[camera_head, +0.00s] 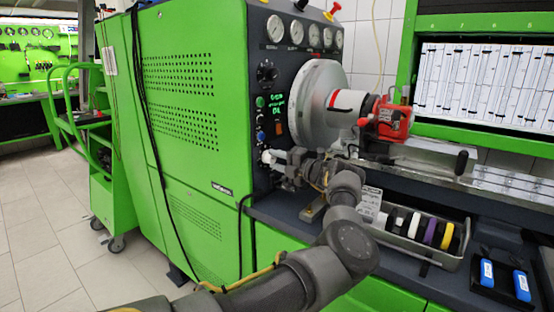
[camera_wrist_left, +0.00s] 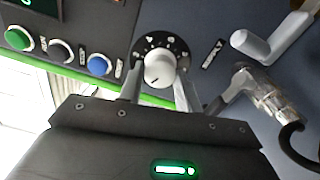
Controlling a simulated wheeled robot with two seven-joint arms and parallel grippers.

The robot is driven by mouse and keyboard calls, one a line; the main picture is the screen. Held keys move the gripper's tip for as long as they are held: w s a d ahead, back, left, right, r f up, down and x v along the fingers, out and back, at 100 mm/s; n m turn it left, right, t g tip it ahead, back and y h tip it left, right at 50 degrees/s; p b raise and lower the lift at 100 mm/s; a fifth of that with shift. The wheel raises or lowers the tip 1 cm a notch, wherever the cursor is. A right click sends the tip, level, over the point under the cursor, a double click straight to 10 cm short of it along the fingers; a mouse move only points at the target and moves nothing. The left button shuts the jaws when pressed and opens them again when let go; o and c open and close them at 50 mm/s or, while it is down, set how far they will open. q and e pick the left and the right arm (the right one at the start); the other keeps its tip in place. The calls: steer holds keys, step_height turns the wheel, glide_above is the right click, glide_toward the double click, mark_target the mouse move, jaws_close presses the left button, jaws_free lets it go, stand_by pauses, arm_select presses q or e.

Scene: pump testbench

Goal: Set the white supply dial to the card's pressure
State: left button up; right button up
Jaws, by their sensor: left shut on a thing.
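The white supply dial (camera_wrist_left: 160,68) is a round knob on a black scale disc with white marks, in the upper middle of the left wrist view. My left gripper (camera_wrist_left: 163,85) has a finger on each side of the dial and is shut on it. In the head view my left gripper (camera_head: 279,160) reaches the front panel of the green test bench (camera_head: 190,110), and the arm hides most of the dial. A card (camera_head: 370,197) stands at the left end of a tray, too small to read. My right gripper is not in view.
A tray (camera_head: 425,256) with coloured discs stands on the bench top.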

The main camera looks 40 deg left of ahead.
arm_select(q)
steer(key=m+p, duration=0.1)
steer(key=m, duration=0.3)
steer(key=shift+r+m, duration=0.15)
steer(key=shift+m, duration=0.25)
steer(key=m+p, duration=0.2)
steer(key=m, duration=0.4)
steer(key=shift+m+t+p, duration=0.3)
steer(key=shift+p, duration=0.1)
steer(key=m+p, duration=0.2)
steer(key=m, duration=0.4)
steer(key=shift+m+p, duration=0.45)
steer(key=shift+m, duration=1.75)
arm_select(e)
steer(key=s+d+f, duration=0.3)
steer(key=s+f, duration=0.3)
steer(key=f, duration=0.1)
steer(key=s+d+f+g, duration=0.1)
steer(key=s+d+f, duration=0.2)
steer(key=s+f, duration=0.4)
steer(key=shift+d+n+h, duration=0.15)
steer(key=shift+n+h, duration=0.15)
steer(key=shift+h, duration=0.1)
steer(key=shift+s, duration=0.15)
arm_select(q)
steer(key=o, duration=1)
steer(key=shift+d, duration=0.1)
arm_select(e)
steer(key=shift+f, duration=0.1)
